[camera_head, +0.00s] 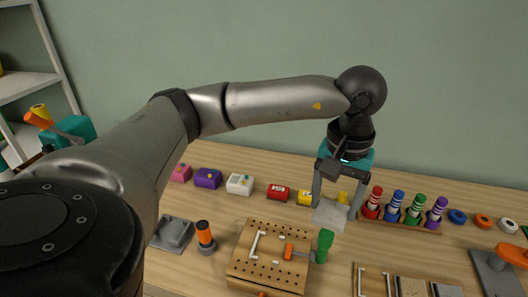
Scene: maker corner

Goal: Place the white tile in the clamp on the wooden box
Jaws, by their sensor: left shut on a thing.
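My left gripper (335,200) reaches in from the left over the bench, fingers pointing down. It is shut on the white tile (329,215), a pale flat square between its fingertips. The tile is behind and to the right of the wooden box (245,268), apart from it. The box has a top with rows of holes. On it sits the clamp, with a white bar (254,245), an orange part (290,251) and a green handle (325,244) at the right edge. My right gripper is not in view.
Behind stand small coloured boxes, such as a purple one (208,178) and a red one (278,192). A rack (400,220) of coloured pegs is right of the tile. An orange-and-black cylinder (205,235) stands left of the box. A wooden board (410,287) lies front right.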

